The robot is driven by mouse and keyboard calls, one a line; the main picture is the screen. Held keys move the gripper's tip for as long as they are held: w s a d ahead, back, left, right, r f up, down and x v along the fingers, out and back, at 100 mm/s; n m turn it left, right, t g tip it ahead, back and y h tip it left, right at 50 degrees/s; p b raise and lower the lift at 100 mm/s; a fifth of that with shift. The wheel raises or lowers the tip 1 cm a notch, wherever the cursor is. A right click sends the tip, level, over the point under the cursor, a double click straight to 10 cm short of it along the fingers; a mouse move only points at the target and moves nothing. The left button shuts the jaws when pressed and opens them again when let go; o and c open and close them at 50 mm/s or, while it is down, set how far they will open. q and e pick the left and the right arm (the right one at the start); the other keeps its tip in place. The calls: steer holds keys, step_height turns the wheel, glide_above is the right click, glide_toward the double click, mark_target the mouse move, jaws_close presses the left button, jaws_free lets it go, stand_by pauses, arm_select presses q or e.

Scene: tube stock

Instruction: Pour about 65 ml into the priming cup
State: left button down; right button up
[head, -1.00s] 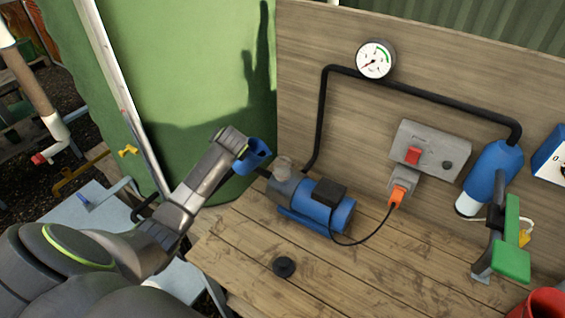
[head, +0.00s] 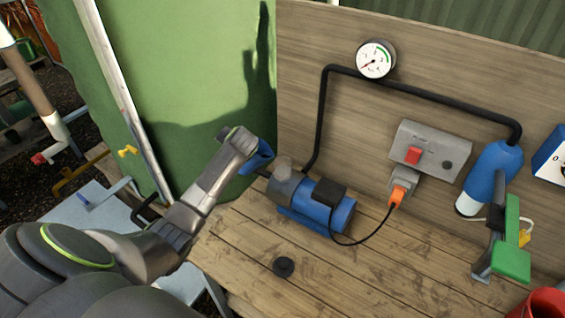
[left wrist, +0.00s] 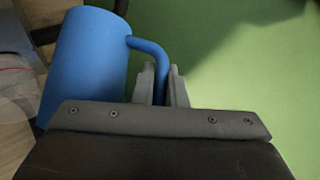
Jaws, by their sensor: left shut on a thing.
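My left gripper (head: 247,150) is shut on the handle of a blue jug (head: 258,159). In the head view the gripper hides most of the jug. In the left wrist view the jug (left wrist: 85,62) is at the left, with its handle between the two fingers (left wrist: 161,88). Its inside and any liquid are hidden. A small, pale, see-through cup (head: 284,165) sits on top of the blue and grey pump (head: 317,206), just right of the jug. I cannot tell whether liquid is in the cup. My right gripper is not in view.
A black pipe (head: 321,125) rises behind the pump towards a gauge (head: 375,59). A black round cap (head: 284,267) lies on the wooden bench (head: 235,257). A switch box (head: 428,148), blue cylinder (head: 493,172) and green clamp-like tool (head: 511,250) are at the right.

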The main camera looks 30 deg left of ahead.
arm_select(q)
steer(key=shift+w+d+r+y, duration=0.25)
steer(key=shift+d+y, duration=0.25)
steer(key=shift+d, duration=0.15)
stand_by(0.8)
steer(key=shift+w+d+r+m+g+y+b, duration=0.15)
steer(key=shift+d+r+m+y+b, duration=0.15)
steer(key=shift+r+y+b, duration=0.15)
steer(key=shift+w+d+r+m+g+y+b, duration=0.15)
steer(key=shift+r+m+y+b, duration=0.15)
steer(key=shift+b, duration=0.2)
stand_by(0.8)
steer(key=shift+s+a+f+n+h+p, duration=0.4)
steer(key=shift+a+f+h+p, duration=0.3)
steer(key=shift+h+p, duration=0.35)
steer(key=shift+s+a+f, duration=0.15)
steer(key=shift+a+f, duration=0.15)
steer(key=shift+s+a+f+n+t+h, duration=0.25)
steer(key=shift+a+f+n+t+h, duration=0.2)
steer(key=shift+a+h, duration=0.2)
steer(key=shift+s+a+f+n+t+h, duration=0.25)
steer(key=shift+a+f+n+h, duration=0.1)
steer(key=shift+a+h, duration=0.2)
steer(key=shift+s+a+f+n+t+h, duration=0.1)
steer(key=shift+s+a+f+n+h, duration=0.2)
steer(key=shift+a+h, duration=0.25)
